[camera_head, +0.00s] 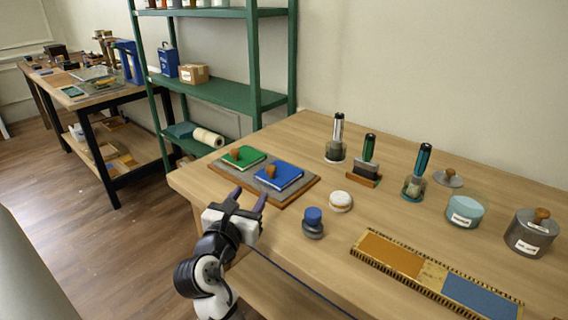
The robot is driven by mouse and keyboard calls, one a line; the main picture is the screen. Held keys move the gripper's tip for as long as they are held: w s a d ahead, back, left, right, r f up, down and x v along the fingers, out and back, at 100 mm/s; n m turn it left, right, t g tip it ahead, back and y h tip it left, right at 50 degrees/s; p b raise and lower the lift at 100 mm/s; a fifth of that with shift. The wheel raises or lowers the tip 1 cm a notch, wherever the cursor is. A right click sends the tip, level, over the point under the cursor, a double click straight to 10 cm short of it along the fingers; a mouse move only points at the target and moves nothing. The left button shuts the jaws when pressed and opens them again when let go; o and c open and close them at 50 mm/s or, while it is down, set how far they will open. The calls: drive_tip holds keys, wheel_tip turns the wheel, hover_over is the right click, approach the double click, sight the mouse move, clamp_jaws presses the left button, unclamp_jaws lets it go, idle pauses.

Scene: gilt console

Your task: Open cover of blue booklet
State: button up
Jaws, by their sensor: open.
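The blue booklet (288,179) lies closed on a grey, wood-edged board (259,193) at the left end of the table. A brown knob (271,171) stands on its cover. A green booklet (250,161) with a similar brown knob lies behind it to the left on the same board. My gripper (248,195) is open and empty, in front of the board and to the left of the blue booklet. It looks apart from the booklet, but its height above the table is hard to tell.
The wooden table (300,275) holds a white round container (341,201) and a blue-topped jar (312,224) right of the board. Several upright handled tools and lidded jars stand farther right. A two-panel tray (428,272) lies at the front right. A green shelf (224,94) stands behind.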

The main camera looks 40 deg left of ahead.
sight(269, 170)
drive_tip(key=shift+w+d+f, duration=0.15)
drive_tip(key=shift+w+f, duration=0.05)
drive_tip(key=shift+w, duration=0.35)
drive_tip(key=p+x, duration=0.1)
drive_tip(key=x, duration=1.2)
drive_tip(key=shift+f+p, duration=0.1)
drive_tip(key=shift+p, duration=0.25)
clamp_jaws()
